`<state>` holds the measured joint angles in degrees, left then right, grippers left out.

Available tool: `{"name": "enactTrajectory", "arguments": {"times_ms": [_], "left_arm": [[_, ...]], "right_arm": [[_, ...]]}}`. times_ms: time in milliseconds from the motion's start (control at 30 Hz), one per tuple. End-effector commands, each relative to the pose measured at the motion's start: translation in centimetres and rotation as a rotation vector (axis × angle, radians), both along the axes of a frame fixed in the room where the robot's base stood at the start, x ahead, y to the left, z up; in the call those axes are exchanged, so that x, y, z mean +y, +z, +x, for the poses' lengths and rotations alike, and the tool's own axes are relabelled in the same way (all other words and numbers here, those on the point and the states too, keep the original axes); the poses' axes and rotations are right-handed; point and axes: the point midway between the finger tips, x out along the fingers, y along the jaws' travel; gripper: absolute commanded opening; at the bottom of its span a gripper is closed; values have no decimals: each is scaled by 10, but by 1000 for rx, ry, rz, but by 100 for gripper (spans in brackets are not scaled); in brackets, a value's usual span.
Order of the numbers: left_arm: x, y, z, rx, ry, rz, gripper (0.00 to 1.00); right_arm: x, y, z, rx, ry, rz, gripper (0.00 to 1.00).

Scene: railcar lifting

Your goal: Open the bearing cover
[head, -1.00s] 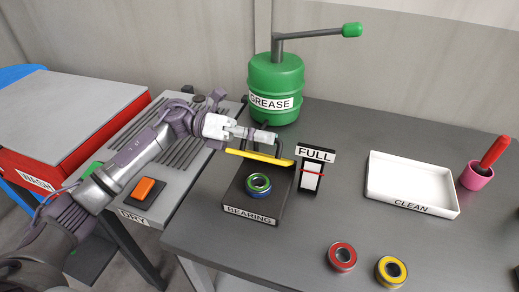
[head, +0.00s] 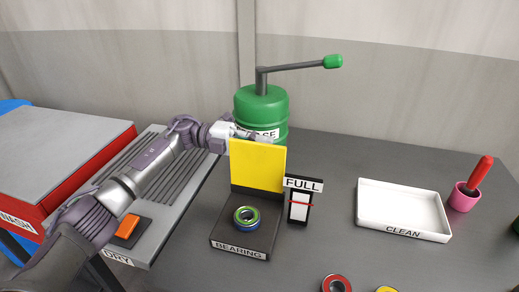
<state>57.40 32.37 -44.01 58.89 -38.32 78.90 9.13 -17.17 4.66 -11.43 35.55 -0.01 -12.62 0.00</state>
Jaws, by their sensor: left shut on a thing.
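The bearing box (head: 229,230) is a dark block labelled BEARING. A bearing with a blue outer ring and green inner ring (head: 246,218) sits on its top. The bearing cover (head: 258,166) stands about upright at the back of the box, with its flat yellow face toward me. My left gripper (head: 256,137) is at the cover's upper edge, shut on the cover. Its fingertips and the cover's handle are mostly hidden behind the yellow plate. My right gripper is not in view.
A green grease drum (head: 262,105) with a lever stands close behind the cover. A FULL gauge (head: 299,206) stands just right of the box. A white CLEAN tray (head: 403,231), a pink cup (head: 463,200) and red (head: 337,284) and yellow (head: 387,290) bearings are farther right.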

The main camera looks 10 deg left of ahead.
Motion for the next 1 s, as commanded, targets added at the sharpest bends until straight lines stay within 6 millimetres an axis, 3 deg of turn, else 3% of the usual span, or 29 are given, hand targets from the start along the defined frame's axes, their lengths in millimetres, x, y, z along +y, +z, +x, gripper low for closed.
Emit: {"name": "enactTrajectory", "arguments": {"times_ms": [300, 800, 833, 1000], "left_arm": [[0, -6, 12, 109, 3, 4, 0], [0, -7, 13, 127, 2, 4, 0], [0, -7, 13, 127, 2, 4, 14], [0, -7, 13, 127, 2, 4, 38]], "right_arm": [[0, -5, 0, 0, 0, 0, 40], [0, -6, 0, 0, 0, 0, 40], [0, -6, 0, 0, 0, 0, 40], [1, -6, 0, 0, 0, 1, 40]]}}
